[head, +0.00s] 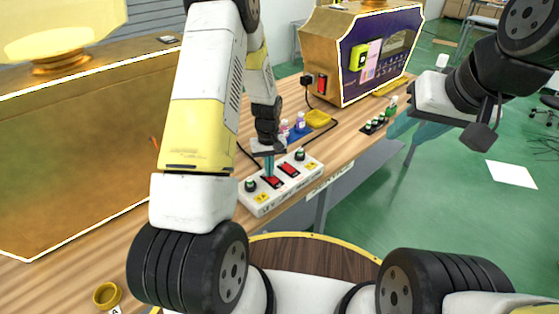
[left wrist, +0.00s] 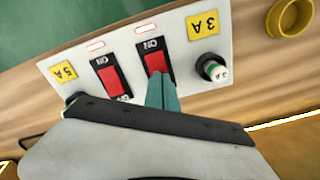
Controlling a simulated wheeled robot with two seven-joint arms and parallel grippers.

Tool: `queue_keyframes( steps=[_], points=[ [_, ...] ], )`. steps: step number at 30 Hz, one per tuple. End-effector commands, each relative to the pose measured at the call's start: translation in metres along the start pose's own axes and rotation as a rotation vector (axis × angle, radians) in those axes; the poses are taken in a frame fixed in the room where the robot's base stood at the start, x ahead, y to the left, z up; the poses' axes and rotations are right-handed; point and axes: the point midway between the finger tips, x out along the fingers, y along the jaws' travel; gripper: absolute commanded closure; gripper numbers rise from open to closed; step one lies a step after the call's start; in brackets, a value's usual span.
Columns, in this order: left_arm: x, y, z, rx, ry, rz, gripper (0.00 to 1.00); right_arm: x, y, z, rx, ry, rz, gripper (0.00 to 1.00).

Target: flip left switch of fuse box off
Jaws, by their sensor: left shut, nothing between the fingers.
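The white fuse box (head: 256,206) lies on the wooden table in the head view. It has two red switches, a left one (head: 273,182) and a right one (head: 289,170), with a dark knob at each end. My left gripper (head: 269,168) is shut and empty, pointing down at the left switch. In the left wrist view the fuse box (left wrist: 210,45) appears turned around. There my left gripper's teal fingertips (left wrist: 162,92) overlap the lower end of the switch nearest the 3A label; contact is unclear. My right gripper (head: 402,124) hangs right of the table, away from the box.
A purple-fronted vending machine (head: 380,50) stands at the table's far end. Small bottles (head: 299,122) and a yellow tray (head: 318,119) stand behind the fuse box. A large golden box (head: 80,140) fills the left. A yellow cup (head: 107,294) is at front left.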

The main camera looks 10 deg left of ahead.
Motion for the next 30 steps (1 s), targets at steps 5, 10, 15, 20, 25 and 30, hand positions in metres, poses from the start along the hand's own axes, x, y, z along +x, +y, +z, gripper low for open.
queue_keyframes(
  steps=[5,10,15,20,25,30],
  points=[
    [0.003,0.000,0.001,0.000,-0.002,-0.001,1.00,0.000,0.000,0.000,0.000,0.000,0.000,0.64],
    [0.001,0.000,0.001,0.000,-0.002,-0.001,1.00,0.000,0.000,0.000,0.000,0.000,0.000,0.64],
    [-0.012,0.000,0.001,0.000,-0.001,0.000,1.00,0.000,0.000,0.000,0.000,0.000,0.000,0.64],
    [-0.025,0.000,0.001,0.000,-0.001,0.000,1.00,0.000,0.000,0.000,0.000,0.000,0.000,0.64],
    [-0.039,0.000,0.000,0.000,-0.001,0.000,1.00,0.000,0.000,0.000,0.000,0.000,0.000,0.64],
    [-0.052,0.000,0.000,0.001,0.000,0.000,1.00,0.000,0.000,0.000,0.000,0.000,0.000,0.64]
  ],
)
